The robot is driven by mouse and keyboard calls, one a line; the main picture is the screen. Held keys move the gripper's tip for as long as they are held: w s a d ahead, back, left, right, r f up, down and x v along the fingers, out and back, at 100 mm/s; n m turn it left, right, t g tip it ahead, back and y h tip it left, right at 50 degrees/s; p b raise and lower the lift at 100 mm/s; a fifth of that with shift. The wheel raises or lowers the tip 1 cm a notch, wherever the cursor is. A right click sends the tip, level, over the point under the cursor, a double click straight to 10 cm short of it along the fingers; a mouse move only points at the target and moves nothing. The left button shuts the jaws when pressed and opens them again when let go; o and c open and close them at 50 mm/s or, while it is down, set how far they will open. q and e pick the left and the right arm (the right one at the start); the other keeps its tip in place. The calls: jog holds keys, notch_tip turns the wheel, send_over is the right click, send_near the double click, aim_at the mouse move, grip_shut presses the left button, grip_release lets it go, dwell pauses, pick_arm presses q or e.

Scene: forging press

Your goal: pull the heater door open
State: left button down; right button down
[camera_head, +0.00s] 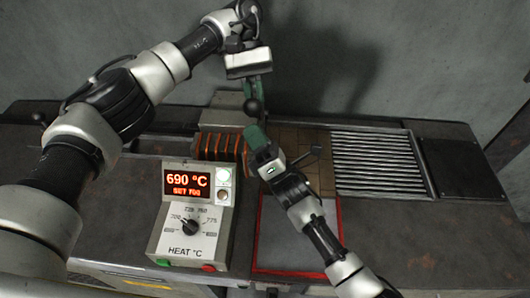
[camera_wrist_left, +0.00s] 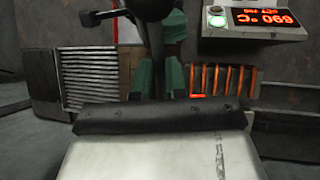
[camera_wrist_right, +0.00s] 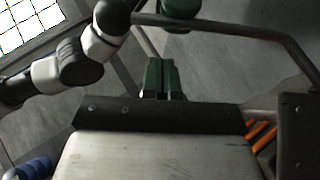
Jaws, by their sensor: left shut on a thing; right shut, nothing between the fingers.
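The heater (camera_head: 218,146) is a low housing with glowing orange slots, behind the control box; the slots also show in the left wrist view (camera_wrist_left: 222,80). I cannot make out how far its door is open. My left gripper (camera_head: 256,92) is above and to the right of the heater, its green fingers shut on a dark, thin handle part with a round black knob (camera_head: 254,107). The held part is mostly hidden by the fingers. My right gripper (camera_head: 256,137) is shut and empty just below the knob, right of the slots; its green fingers show together in the right wrist view (camera_wrist_right: 159,78).
A control box (camera_head: 188,225) reading 690 °C stands in front of the heater. A red-edged plate (camera_head: 328,262) lies beneath my right arm. A ribbed metal grate (camera_head: 378,162) and a black panel (camera_head: 462,170) lie to the right. The right bench front is clear.

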jog(key=shift+w+d+r, duration=0.2)
jog(key=shift+w+r, duration=0.25)
jog(key=shift+r, duration=0.15)
jog(key=shift+w+d+r, duration=0.2)
jog(key=shift+w+r, duration=0.2)
jog(key=shift+r, duration=0.2)
